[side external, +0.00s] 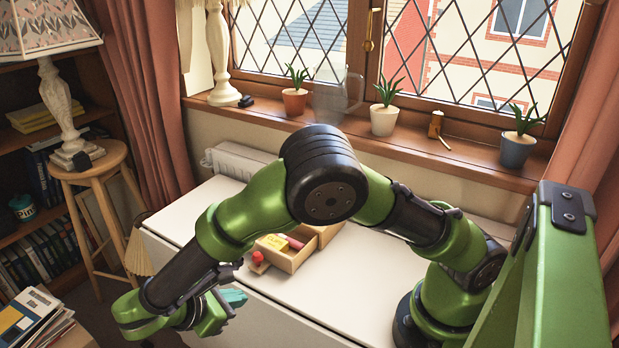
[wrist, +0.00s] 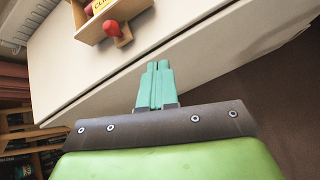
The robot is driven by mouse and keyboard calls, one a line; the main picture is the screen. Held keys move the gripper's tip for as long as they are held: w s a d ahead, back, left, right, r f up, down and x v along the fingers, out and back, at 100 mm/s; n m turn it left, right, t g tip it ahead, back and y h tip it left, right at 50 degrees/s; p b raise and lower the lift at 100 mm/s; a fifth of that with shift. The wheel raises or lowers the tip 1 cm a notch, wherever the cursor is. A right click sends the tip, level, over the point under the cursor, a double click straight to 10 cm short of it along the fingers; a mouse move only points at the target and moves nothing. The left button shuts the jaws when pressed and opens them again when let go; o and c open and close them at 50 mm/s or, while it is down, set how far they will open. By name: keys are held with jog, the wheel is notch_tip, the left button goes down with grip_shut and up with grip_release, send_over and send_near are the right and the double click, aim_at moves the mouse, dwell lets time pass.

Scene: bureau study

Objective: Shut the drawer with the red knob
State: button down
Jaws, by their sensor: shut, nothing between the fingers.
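The drawer (side external: 291,264) is a small wooden tray standing open from a wooden cabinet (side external: 328,233), mostly hidden behind my arm. Its red knob (side external: 258,257) is on the drawer's front, facing left. In the wrist view the red knob (wrist: 111,28) and the wooden drawer (wrist: 133,10) are at the top, left of my fingers. Yellow and pink items lie in the drawer. My gripper (side external: 236,297) has teal fingers, shut and empty, by the table's near edge. In the wrist view my gripper (wrist: 158,65) is apart from the knob.
The white table (side external: 350,290) has bare room around the drawer. A radiator (side external: 235,160) stands behind it, below a windowsill with potted plants (side external: 384,118). A wooden stool (side external: 90,165) with a lamp (side external: 62,105) stands at the left, near bookshelves.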

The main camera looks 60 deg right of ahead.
jog(key=w+a+f+n+t+h, duration=0.2)
jog(key=a+n+t+h, duration=0.1)
jog(key=a+n+h, duration=0.15)
jog(key=n+h, duration=0.1)
jog(key=n, duration=0.1)
send_near(254, 261)
jog(key=shift+m, duration=0.25)
jog(key=x, duration=0.7)
jog(key=shift+a, duration=0.1)
